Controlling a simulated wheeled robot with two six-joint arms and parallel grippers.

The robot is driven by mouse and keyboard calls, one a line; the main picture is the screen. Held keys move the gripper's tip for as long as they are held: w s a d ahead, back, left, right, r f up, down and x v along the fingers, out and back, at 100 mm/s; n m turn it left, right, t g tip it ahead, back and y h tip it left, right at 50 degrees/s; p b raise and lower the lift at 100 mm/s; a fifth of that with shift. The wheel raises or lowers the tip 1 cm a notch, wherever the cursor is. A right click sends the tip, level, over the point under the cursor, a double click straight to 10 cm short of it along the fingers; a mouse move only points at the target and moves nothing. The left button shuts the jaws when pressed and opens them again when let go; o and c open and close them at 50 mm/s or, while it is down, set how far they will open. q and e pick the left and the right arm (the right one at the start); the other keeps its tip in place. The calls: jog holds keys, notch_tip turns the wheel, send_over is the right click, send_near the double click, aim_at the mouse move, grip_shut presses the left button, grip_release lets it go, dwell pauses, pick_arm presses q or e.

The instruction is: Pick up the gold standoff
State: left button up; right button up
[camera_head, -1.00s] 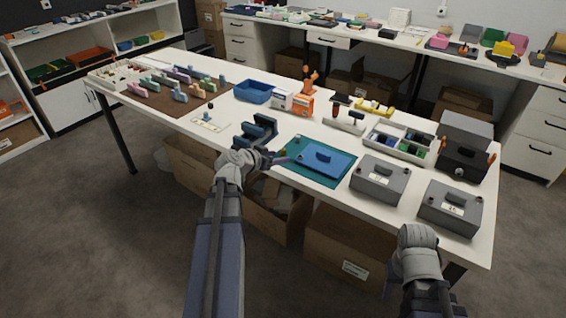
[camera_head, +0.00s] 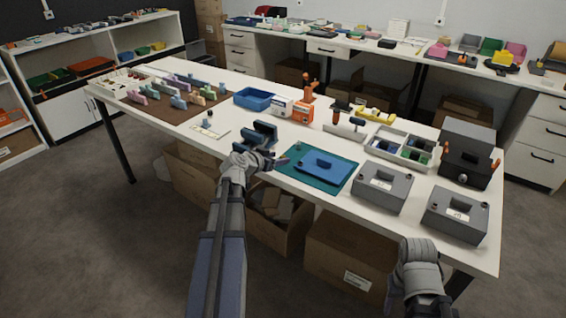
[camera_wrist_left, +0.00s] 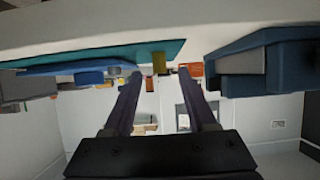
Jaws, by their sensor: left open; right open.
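The gold standoff (camera_wrist_left: 159,63) shows in the left wrist view as a small upright gold block at the edge of the teal mat. It lies between and beyond the two fingertips of my left gripper (camera_wrist_left: 160,74), which is open and empty. In the head view the left gripper (camera_head: 277,161) is low at the table's front edge, beside the mat (camera_head: 335,187); I cannot make out the standoff there. My right gripper (camera_head: 390,297) is open, mostly hidden by its wrist, in front of the table at the lower right.
A dark blue holder (camera_head: 262,133) stands close beside the left gripper. A blue plate (camera_head: 319,166) lies on the mat. Two grey boxes, one nearer the mat (camera_head: 382,190) and one further right (camera_head: 454,216), stand along the front edge. A blue tray (camera_head: 253,99) is further back.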

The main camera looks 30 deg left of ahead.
pick_arm(q)
jog(key=shift+b+x, duration=0.3)
jog(key=shift+x, duration=0.95)
jog(key=shift+c, duration=0.4)
grip_shut()
